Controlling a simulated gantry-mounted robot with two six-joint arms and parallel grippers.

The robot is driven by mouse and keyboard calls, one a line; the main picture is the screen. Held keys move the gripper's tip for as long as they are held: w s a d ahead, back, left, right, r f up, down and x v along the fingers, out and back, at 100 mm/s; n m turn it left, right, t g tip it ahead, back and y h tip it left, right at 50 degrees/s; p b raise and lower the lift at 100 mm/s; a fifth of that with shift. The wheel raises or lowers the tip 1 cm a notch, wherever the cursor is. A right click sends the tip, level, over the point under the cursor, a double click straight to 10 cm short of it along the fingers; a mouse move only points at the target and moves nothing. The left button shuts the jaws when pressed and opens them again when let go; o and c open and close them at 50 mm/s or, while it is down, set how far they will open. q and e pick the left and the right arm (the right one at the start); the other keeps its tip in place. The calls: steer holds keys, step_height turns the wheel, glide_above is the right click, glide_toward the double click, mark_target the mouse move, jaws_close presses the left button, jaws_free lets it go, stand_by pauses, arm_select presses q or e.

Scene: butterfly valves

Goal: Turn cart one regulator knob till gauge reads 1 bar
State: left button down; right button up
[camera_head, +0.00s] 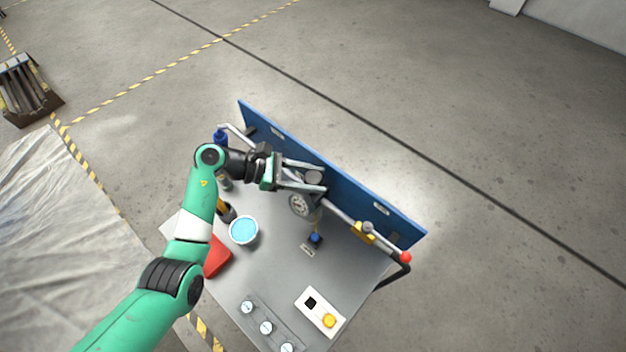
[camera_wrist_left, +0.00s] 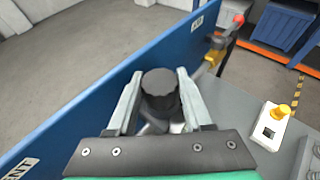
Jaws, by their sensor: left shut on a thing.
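The regulator knob (camera_wrist_left: 160,88) is dark and ribbed; it sits between my left gripper's two fingers in the left wrist view. In the head view the knob (camera_head: 314,177) shows at the fingertips, just above the round gauge (camera_head: 300,205). My left gripper (camera_head: 316,182) is shut on the knob, reaching in from the left in front of the blue panel. The gauge has a pale face, but its needle is too small to read. The cart (camera_head: 345,262) has a grey top. My right gripper is not in view.
A blue back panel (camera_head: 350,185) runs behind the pipe. A yellow valve (camera_head: 364,232) and a red pipe end (camera_head: 406,257) lie to the right. A cup of blue liquid (camera_head: 243,230), a red object (camera_head: 217,258) and a white button box (camera_head: 321,312) stand on the top.

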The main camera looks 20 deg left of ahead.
arm_select(q)
steer(key=shift+f, duration=0.1)
steer(key=shift+c, duration=1.5)
jaws_free()
